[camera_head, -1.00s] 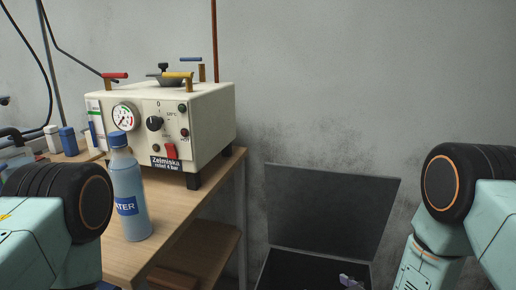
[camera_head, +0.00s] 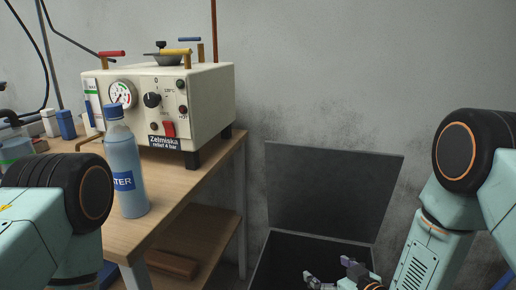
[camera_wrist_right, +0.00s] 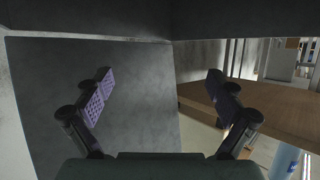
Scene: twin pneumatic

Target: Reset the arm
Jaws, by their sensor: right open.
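My right gripper (camera_head: 331,270) is open and empty. In the head view it shows at the bottom, in front of or over the dark open-topped box (camera_head: 262,268); its depth relative to the box is hard to tell. In the right wrist view its two fingers (camera_wrist_right: 160,82) are spread wide with nothing between them. A plain dark panel fills much of that view behind the left finger. My right arm comes in from the right edge. My left arm shows at the lower left, but its gripper is out of view.
A wooden table (camera_head: 192,182) stands at the left with a cream machine (camera_head: 212,108) with gauge and coloured handles. A blue water bottle (camera_head: 125,165) stands upright near its front edge. The box's dark lid (camera_head: 330,190) is raised against the wall.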

